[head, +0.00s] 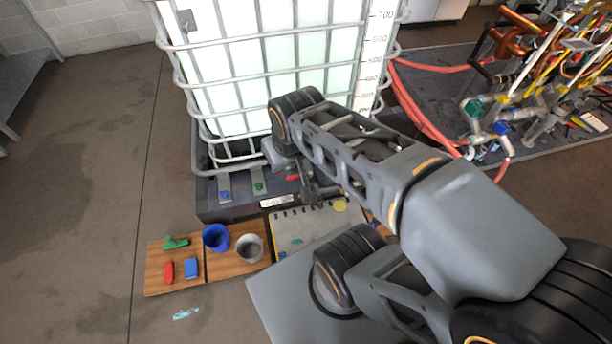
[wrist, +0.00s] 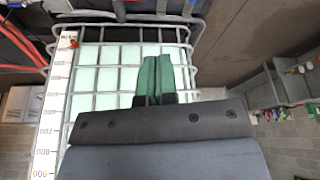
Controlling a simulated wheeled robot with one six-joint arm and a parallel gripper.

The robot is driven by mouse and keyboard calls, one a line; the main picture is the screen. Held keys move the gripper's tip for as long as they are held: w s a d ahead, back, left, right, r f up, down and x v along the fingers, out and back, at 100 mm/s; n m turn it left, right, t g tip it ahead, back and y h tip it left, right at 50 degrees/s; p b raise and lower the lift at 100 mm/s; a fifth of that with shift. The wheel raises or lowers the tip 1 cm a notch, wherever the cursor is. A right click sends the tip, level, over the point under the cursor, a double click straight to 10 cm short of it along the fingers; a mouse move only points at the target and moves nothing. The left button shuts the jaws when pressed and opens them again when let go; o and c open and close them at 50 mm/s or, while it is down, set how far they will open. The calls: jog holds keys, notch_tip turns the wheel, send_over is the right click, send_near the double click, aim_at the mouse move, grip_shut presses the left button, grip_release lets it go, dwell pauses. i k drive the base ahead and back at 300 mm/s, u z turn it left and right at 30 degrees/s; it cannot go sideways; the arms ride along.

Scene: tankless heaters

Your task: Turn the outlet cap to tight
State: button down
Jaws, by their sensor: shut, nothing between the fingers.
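The white tank (head: 270,60) stands in a grey metal cage on a dark base (head: 215,210). I cannot make out the outlet cap for certain; my arm covers part of the tank's lower front. A small red part (head: 292,178) shows low at the tank's front, beside my gripper (head: 309,192). In the wrist view the green fingers of my gripper (wrist: 157,72) are shut together and empty, in front of the cage bars (wrist: 110,102). I cannot tell whether they touch anything.
A wooden board (head: 158,284) on the floor holds a blue cup (head: 216,237), a grey cup (head: 249,248) and small coloured pieces. A grey panel (head: 295,225) lies beside it. Red hoses (head: 415,115) and a pipe rack (head: 540,75) stand at right.

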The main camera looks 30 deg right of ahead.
aim_at(320, 200)
jog(key=z, duration=1.05)
jog(key=k, duration=0.8)
jog(key=u, duration=0.7)
jog(key=i, duration=0.5)
